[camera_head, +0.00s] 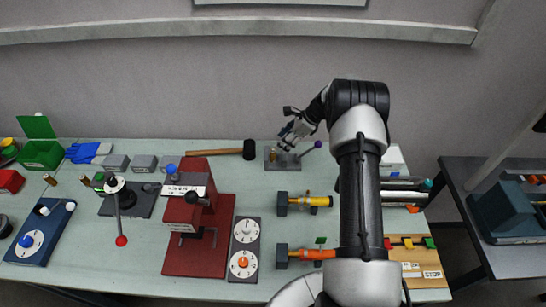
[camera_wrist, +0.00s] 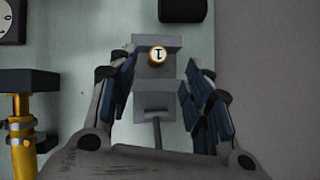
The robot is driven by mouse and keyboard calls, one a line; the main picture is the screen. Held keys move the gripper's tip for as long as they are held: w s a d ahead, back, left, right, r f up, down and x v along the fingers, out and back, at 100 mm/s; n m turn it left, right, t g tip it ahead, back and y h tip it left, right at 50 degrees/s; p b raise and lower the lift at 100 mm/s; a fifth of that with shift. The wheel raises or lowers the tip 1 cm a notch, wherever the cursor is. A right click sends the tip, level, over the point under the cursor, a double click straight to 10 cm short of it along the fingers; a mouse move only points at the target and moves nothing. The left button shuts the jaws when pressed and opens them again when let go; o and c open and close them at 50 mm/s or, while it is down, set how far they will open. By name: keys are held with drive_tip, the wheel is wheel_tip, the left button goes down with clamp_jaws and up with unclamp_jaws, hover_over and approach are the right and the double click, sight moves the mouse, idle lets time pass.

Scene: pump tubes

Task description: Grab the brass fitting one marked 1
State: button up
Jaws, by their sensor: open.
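The brass fitting marked 1 (camera_wrist: 157,55) shows in the wrist view as a small round gold piece with a white top. It sits at the upper part of a grey metal fixture (camera_wrist: 172,41). In the head view the fitting (camera_head: 272,156) is tiny, on the fixture's left side at the back of the table. My gripper (camera_wrist: 162,70) is open, its two blue-padded fingers on either side of the fixture in the picture. The fitting lies near the fingertip line, with visible gaps to both fingers. In the head view my gripper (camera_head: 291,136) hangs above the fixture.
A lever with a purple knob (camera_head: 318,144) rises at the fixture's right. A hammer (camera_head: 220,152) lies to its left. A red press (camera_head: 193,215) is further left.

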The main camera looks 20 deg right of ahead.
sight(273, 151)
drive_tip(key=shift+b+x, duration=0.3)
drive_tip(key=shift+x, duration=3.25)
drive_tip(key=shift+s, duration=0.1)
drive_tip(key=shift+c, duration=0.2)
clamp_jaws()
